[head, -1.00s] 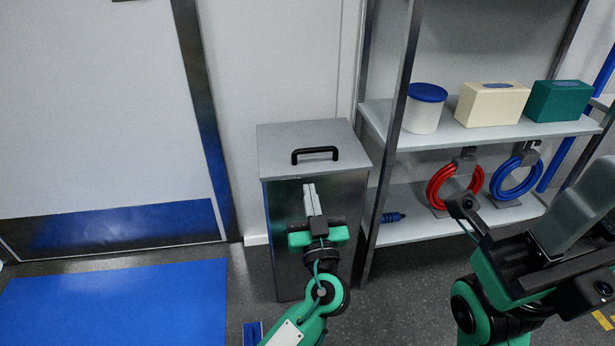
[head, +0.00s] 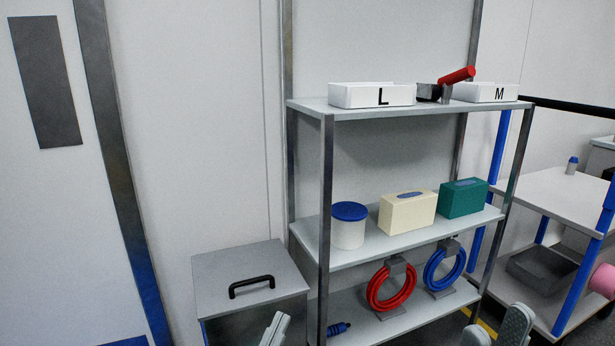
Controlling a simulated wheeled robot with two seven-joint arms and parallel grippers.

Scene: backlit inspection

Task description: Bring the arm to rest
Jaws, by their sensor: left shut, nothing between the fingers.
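My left gripper (head: 275,329) shows at the bottom edge, left of centre, in the head view. Only its pale grey fingers are in the picture, pressed together with nothing between them. They are in front of the grey metal bin (head: 252,290), overlapping its right front in the picture. My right gripper (head: 496,328) shows at the bottom right, with two rounded grey fingers standing apart and nothing seen between them. Both arms are otherwise below the picture.
A shelf unit (head: 326,230) stands at centre, holding a white tub (head: 348,232), cream box (head: 407,212), green box (head: 463,198), and red (head: 391,287) and blue hose coils (head: 445,268). White trays (head: 372,96) are on top. A side table (head: 565,195) stands right.

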